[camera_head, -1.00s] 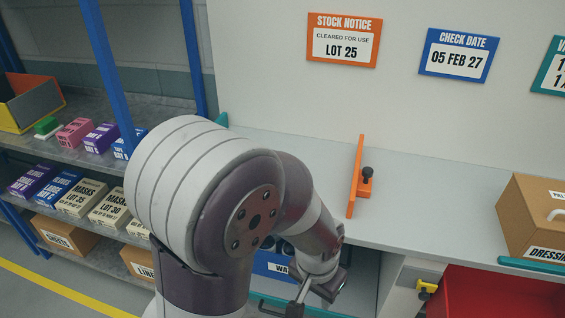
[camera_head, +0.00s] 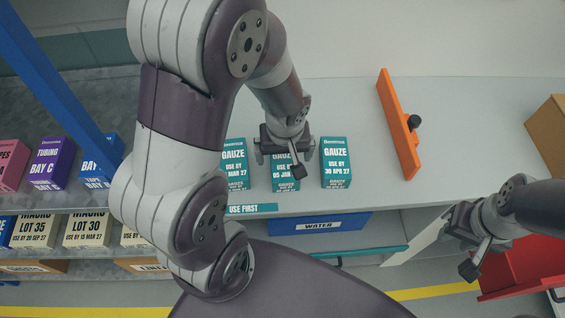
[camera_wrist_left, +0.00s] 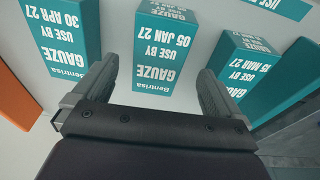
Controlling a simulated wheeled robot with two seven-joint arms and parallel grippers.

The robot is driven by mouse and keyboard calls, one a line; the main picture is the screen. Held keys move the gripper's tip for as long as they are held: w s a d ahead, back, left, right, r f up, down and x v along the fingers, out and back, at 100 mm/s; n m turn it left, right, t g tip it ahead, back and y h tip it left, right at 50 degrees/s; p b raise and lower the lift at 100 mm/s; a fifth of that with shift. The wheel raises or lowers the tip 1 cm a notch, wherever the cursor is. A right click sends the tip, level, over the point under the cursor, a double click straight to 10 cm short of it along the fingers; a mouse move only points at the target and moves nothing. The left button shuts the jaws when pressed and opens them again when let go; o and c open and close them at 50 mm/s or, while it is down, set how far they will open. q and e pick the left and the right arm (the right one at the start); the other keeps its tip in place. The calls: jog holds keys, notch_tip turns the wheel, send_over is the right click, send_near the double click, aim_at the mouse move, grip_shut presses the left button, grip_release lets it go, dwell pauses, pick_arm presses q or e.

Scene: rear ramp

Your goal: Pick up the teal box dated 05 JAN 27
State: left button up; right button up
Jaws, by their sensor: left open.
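The teal gauze box marked USE BY 05 JAN 27 (camera_head: 283,183) stands in the middle of a row of three on the grey counter. It also shows upside down in the left wrist view (camera_wrist_left: 165,50). My left gripper (camera_head: 286,150) is open just above and behind its top, hiding part of it. In the left wrist view the two fingers (camera_wrist_left: 158,72) point toward the box, one on each side; contact cannot be told. My right gripper (camera_head: 458,218) hangs at the right, away from the row; its fingers are unclear.
Teal neighbours stand close: 30 APR 27 (camera_head: 336,165) at right and MAR 27 (camera_head: 234,160) at left. A USE FIRST strip (camera_head: 252,209) lies along the front edge. An orange divider (camera_head: 394,120) stands further right. A blue WATER box (camera_head: 318,224) sits below.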

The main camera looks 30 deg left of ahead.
aim_at(285, 160)
pick_arm(q)
jog(key=shift+w+a+f, duration=0.15)
jog(key=shift+a+f, duration=0.15)
jog(key=shift+f, duration=0.3)
jog(key=shift+w+a+f, duration=0.15)
jog(key=shift+a+f, duration=0.15)
jog(key=shift+f, duration=0.25)
jog(key=shift+w+d+f+b, duration=0.2)
jog(key=shift+f+b, duration=0.05)
jog(key=shift+f, duration=0.35)
jog(key=shift+w+d+f+b, duration=0.15)
jog(key=shift+w+f+b, duration=0.05)
jog(key=shift+f, duration=0.4)
jog(key=shift+d, duration=0.2)
jog(key=shift+s+r, duration=0.1)
jog(key=shift+s, duration=0.05)
jog(key=shift+a, duration=0.2)
jog(key=shift+c, duration=0.3)
jog(key=shift+a, duration=0.15)
jog(key=c, duration=1)
jog(key=shift+d, duration=0.2)
jog(key=shift+c, duration=0.4)
pick_arm(e)
jog(key=shift+w+d+f, duration=0.25)
jog(key=shift+w+f, duration=0.1)
jog(key=shift+f, duration=0.3)
